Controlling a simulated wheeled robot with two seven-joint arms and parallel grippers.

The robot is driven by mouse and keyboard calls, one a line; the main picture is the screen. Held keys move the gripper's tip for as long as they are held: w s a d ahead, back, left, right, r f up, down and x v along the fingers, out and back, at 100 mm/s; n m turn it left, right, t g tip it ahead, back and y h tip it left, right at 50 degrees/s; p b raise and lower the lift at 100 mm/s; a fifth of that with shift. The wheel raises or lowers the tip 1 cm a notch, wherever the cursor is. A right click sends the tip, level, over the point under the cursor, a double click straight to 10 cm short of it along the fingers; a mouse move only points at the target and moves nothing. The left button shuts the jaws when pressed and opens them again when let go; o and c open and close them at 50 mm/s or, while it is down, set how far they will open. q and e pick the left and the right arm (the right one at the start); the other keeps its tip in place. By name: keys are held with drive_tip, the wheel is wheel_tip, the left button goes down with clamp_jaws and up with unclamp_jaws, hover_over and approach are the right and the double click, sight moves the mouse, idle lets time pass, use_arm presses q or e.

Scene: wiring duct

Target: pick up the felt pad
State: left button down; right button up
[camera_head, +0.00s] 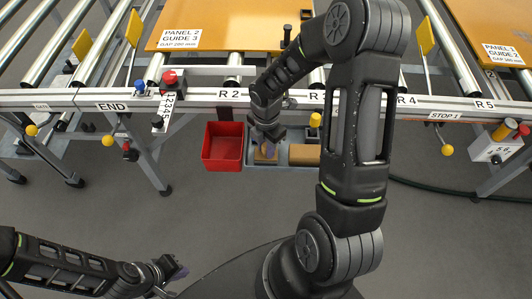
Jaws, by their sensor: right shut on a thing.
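My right arm reaches down from the upper right, and my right gripper (267,152) is at the grey tray (283,167) below the rail. It is shut on a small tan piece (262,158), which I take to be the felt pad; the fingers hide part of it. I cannot tell whether the piece touches the tray floor. A second tan block (305,154) lies in the right part of the tray. My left gripper (178,273) is low at the left, over the floor and far from the tray; its jaws are too small to judge.
A red bin (223,147) stands just left of the tray. The roller conveyor's front rail (200,98) runs behind, with orange panels (235,25) on top. A yellow-knobbed post (315,121) rises near the tray. The grey floor (110,210) in front is clear.

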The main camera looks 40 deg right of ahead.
clamp_jaws()
drive_tip(key=shift+r, duration=0.1)
wheel_tip(320, 180, up, 10)
drive_tip(key=shift+f+p, duration=0.1)
drive_tip(key=shift+p, duration=0.2)
idle(0.6)
drive_tip(key=shift+o, duration=1.5)
unclamp_jaws()
clamp_jaws()
